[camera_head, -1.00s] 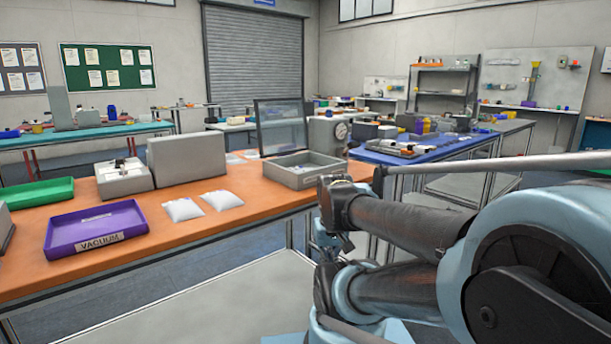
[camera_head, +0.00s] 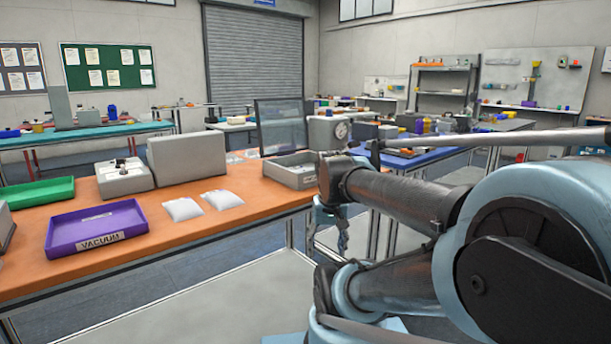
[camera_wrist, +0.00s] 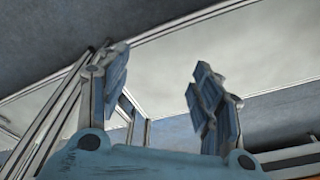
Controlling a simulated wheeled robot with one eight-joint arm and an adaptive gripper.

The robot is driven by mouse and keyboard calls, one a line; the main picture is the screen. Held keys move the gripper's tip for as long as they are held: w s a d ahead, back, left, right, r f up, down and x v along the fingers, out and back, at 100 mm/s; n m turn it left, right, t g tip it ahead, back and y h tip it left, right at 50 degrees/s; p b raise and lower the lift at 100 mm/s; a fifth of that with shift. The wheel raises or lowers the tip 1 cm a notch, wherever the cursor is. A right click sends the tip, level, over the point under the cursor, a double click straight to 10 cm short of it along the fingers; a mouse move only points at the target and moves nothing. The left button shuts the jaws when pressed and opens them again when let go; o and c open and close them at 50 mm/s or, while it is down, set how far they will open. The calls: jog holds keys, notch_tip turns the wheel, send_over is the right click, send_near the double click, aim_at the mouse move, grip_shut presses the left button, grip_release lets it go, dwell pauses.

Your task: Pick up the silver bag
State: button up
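Two pale silver-white bags lie side by side on the orange tabletop in the head view: a left bag (camera_head: 182,209) and a right bag (camera_head: 222,199). They lie between the purple tray and the grey bin. Which of them counts as the silver bag I cannot tell. My gripper (camera_wrist: 160,95) shows in the wrist view with its two fingers spread apart and nothing between them. It faces a pale flat surface and the floor, away from the bags.
On the orange table (camera_head: 165,240) stand a purple tray (camera_head: 97,228) labelled VACUUM, a green tray (camera_head: 35,193), a grey box (camera_head: 187,157), a small device (camera_head: 125,177), a monitor (camera_head: 281,127) and a grey bin (camera_head: 290,172). A blue table (camera_head: 450,157) stands behind my arm.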

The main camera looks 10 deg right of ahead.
jog(key=w+r+m+g, duration=0.2)
jog(key=w+r+m, duration=1.2)
jog(key=w+r, duration=1.7)
send_over(310, 168)
jog(key=s, duration=0.1)
jog(key=f, duration=1.2)
jog(key=shift+a, duration=0.3)
jog(key=shift+w+d+f, duration=0.1)
jog(key=shift+f, duration=1.25)
jog(key=shift+w+d+f, duration=0.1)
jog(key=shift+f, duration=1.2)
jog(key=c, duration=1.3)
jog(key=shift+o, duration=0.2)
jog(key=shift+r, duration=0.1)
notch_tip(310, 168, up, 10)
